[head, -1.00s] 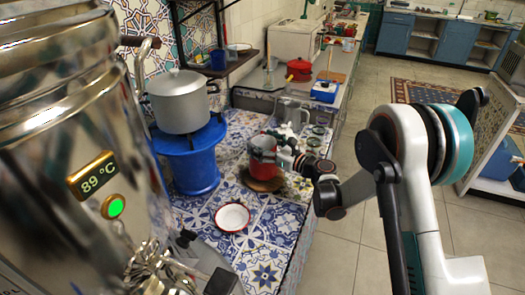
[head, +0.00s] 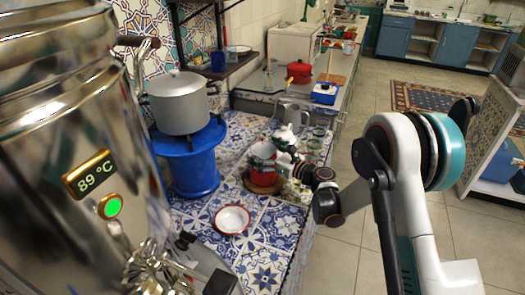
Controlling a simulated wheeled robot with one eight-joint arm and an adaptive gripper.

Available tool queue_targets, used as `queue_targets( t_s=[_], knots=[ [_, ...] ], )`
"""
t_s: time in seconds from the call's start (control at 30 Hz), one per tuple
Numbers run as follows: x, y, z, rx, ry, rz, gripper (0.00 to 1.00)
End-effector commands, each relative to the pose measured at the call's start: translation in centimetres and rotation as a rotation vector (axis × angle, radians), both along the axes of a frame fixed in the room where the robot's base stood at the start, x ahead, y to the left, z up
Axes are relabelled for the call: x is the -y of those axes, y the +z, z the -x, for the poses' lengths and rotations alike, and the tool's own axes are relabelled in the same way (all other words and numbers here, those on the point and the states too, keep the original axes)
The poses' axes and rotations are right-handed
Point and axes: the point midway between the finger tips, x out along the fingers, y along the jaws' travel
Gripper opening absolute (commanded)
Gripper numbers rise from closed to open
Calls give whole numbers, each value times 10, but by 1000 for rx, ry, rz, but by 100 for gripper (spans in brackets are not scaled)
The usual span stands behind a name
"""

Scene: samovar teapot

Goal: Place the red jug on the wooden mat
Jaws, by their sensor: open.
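The red jug (head: 261,166) stands upright on the tiled counter in the head view, over the round brown wooden mat (head: 262,188). The mat's rim shows around the jug's base, and the jug appears to rest on it. My gripper (head: 278,158) is at the jug's right side, close to it. It is open. Its fingers are small and partly hidden against the jug, so I cannot tell whether they touch it.
A white bowl with a red rim (head: 232,219) sits in front of the mat. A grey pot (head: 180,102) stands on a blue stand (head: 193,160) at left. A large samovar (head: 65,130) fills the left side. Glasses (head: 316,138) and a grey pitcher (head: 292,117) stand behind my gripper.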

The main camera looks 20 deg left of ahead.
Motion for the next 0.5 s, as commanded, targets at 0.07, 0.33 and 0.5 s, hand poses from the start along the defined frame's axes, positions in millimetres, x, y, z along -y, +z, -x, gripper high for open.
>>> queue_targets(
  t_s=[0.07, 0.33, 0.5],
  knots=[
    [0, 2, 0, 0, 0, 0, 98],
    [34, 5, 13, 0, -3, 0, 98],
    [67, 5, 27, 0, -3, 0, 98]
  ],
)
